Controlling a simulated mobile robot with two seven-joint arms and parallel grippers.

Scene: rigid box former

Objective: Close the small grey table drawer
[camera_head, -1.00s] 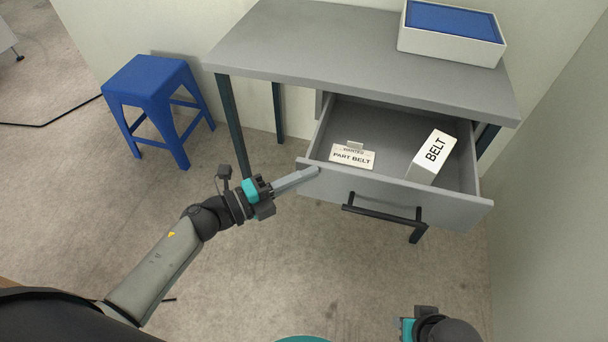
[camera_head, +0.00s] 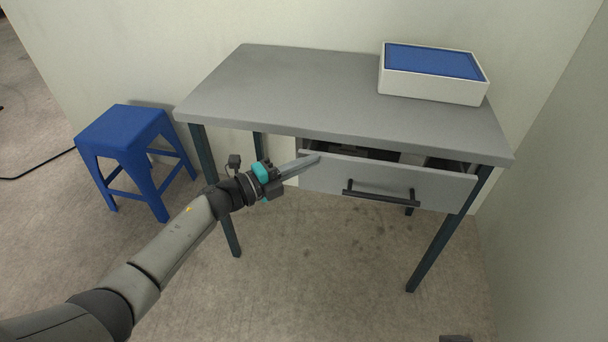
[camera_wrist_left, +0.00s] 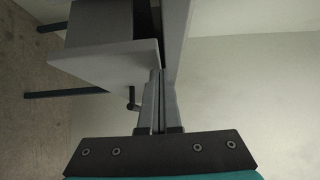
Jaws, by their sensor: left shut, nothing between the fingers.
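The small grey drawer (camera_head: 335,179) sits under the grey table top and is partly open, with a narrow dark gap showing above its front. Its black bar handle (camera_head: 380,196) is on the front panel. My left gripper (camera_head: 316,159) is shut and empty, its fingertips at the upper left corner of the drawer front. In the left wrist view the fingers (camera_wrist_left: 156,80) reach the edge of the drawer front (camera_wrist_left: 100,62), close beside the table edge. Whether they press on it is hard to tell. A small dark piece at the bottom edge of the head view may be my right gripper (camera_head: 456,338).
The grey table (camera_head: 290,85) carries a white box with a blue top (camera_head: 430,85) at its back right. A blue stool (camera_head: 125,130) stands left of the table. Walls are close behind and to the right. The floor in front of the table is clear.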

